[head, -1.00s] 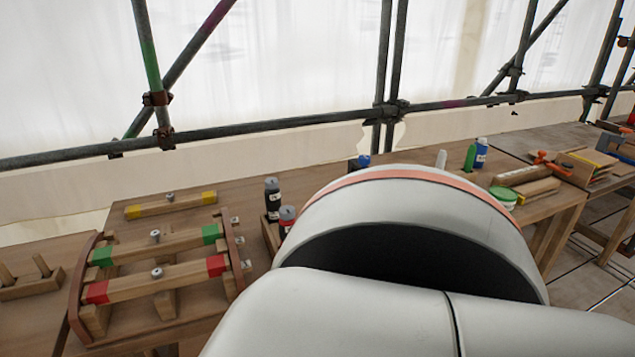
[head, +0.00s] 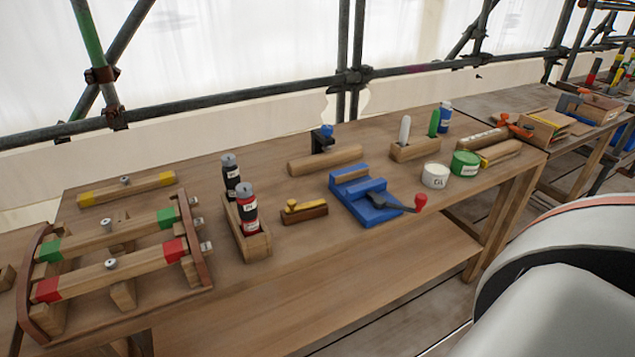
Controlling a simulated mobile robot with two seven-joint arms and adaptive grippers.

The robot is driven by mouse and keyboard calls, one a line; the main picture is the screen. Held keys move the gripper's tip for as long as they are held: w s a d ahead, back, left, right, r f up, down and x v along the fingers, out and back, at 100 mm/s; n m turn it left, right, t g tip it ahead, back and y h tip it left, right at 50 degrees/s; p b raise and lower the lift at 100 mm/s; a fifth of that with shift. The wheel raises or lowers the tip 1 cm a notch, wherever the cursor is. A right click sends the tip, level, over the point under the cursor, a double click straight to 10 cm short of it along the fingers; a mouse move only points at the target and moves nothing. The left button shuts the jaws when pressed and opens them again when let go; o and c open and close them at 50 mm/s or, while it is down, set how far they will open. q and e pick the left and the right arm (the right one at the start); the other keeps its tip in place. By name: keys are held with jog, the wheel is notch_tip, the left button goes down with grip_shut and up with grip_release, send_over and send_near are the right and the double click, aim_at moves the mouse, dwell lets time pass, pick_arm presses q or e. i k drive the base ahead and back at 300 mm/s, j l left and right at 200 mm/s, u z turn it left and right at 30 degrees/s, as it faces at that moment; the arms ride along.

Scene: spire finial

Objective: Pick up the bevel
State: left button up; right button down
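A small brown wooden tool with a brass-coloured piece on top (head: 304,211) lies on the workbench (head: 335,262), between the bottle holder and the blue vise. It may be the bevel, but it is too small to tell for sure. No other thing in view is clearly a bevel. Neither of my grippers is in view. A white link of my arm fills the lower right corner and hides the floor there.
A wooden holder with dark bottles (head: 247,233) stands left of the brown tool, and a blue vise (head: 361,195) right of it. A rack with colour-marked bars (head: 112,250) fills the left. Tubs (head: 435,176) stand farther right. The front bench strip is clear.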

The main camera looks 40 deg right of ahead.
aim_at(308, 214)
jog(key=z, duration=1.05)
